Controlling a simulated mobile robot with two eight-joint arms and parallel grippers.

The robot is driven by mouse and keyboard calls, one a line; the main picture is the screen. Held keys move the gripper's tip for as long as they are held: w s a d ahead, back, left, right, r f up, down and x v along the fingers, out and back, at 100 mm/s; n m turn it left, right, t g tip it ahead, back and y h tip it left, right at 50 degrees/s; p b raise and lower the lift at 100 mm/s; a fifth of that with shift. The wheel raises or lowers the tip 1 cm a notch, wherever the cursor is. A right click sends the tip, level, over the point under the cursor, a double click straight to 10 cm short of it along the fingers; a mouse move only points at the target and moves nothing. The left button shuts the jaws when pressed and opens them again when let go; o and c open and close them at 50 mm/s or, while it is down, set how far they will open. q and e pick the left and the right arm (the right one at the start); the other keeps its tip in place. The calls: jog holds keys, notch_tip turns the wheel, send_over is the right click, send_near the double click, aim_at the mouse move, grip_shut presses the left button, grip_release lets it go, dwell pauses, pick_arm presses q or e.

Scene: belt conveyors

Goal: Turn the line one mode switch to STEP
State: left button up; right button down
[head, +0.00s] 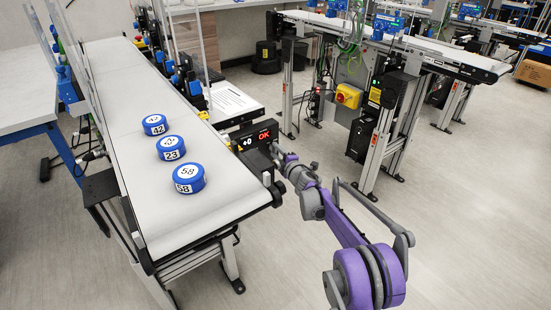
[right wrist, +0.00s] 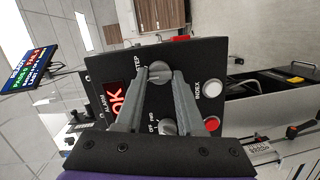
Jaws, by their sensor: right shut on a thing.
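The control panel (right wrist: 180,58) is a black box with a red OK display (right wrist: 115,95) and knobs. In the right wrist view, my right gripper (right wrist: 160,75) has its fingertips on either side of a grey knob (right wrist: 158,70), shut on it. The word STEP is printed beside this knob. Its pointer direction is unclear. A second round knob (right wrist: 166,127) lies between the fingers, nearer the wrist, by small print reading OFF. My left gripper is not in view.
A white INDEX button (right wrist: 213,90) and a red button (right wrist: 211,123) sit close to the right finger. The white belt (head: 140,180) carries blue numbered pucks (head: 188,178).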

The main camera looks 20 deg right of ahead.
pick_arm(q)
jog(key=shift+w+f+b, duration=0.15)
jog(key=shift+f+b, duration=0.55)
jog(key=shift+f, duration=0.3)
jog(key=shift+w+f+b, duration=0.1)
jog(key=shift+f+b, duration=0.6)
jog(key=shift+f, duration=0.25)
pick_arm(e)
jog(key=shift+d+r+m+g+y, duration=0.1)
jog(key=shift+m+g+y, duration=0.1)
jog(key=shift+m, duration=1)
jog(key=shift+d+r+m+g+y, duration=0.1)
jog(key=shift+m+g, duration=0.1)
jog(key=shift+m, duration=1)
jog(key=c, duration=0.5)
grip_release()
jog(key=shift+c, duration=0.2)
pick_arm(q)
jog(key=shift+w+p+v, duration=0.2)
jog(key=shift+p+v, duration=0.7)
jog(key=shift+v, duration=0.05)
pick_arm(e)
jog(key=v, duration=1)
jog(key=shift+s, duration=0.3)
jog(key=shift+d+r, duration=0.1)
jog(key=shift+r, duration=0.05)
